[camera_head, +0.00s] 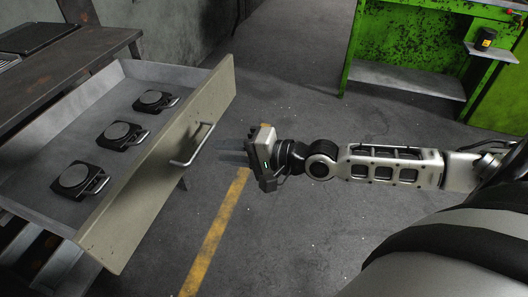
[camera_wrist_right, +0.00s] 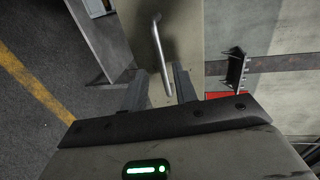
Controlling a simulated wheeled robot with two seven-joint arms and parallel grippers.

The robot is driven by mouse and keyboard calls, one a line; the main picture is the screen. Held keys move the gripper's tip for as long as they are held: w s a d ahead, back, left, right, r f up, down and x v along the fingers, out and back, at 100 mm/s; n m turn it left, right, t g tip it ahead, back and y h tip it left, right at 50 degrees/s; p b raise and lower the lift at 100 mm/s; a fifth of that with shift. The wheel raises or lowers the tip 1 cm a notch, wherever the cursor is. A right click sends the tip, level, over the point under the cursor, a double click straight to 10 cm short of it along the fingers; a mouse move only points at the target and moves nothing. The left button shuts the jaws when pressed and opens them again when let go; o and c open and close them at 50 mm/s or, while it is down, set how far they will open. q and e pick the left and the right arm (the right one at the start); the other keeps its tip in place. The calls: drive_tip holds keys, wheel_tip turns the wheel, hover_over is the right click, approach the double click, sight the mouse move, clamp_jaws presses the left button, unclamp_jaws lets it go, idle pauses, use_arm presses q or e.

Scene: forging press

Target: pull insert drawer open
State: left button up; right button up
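The insert drawer (camera_head: 154,165) stands pulled out from the bench at the left in the head view, its inside showing. Its pale front carries a bar handle (camera_head: 192,146), which also shows in the right wrist view (camera_wrist_right: 159,50). My right gripper (camera_head: 224,152) is open, its fingers pointing at the drawer front. In the head view the fingertips are a little to the right of the handle, apparently apart from it. In the right wrist view the handle's lower end shows between the two fingers (camera_wrist_right: 160,85). My left gripper is not in view.
Three dark inserts with round grey tops, including the nearest one (camera_head: 78,181), lie in a row in the drawer. A dark bench (camera_head: 70,62) is behind it. A green workbench (camera_head: 405,45) stands at the back right. The floor between is clear, with a yellow line (camera_head: 214,235).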

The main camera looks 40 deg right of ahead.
use_arm(q)
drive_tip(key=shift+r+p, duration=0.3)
drive_tip(key=shift+p, duration=0.2)
use_arm(e)
drive_tip(key=v, duration=0.8)
drive_tip(key=shift+s, duration=0.1)
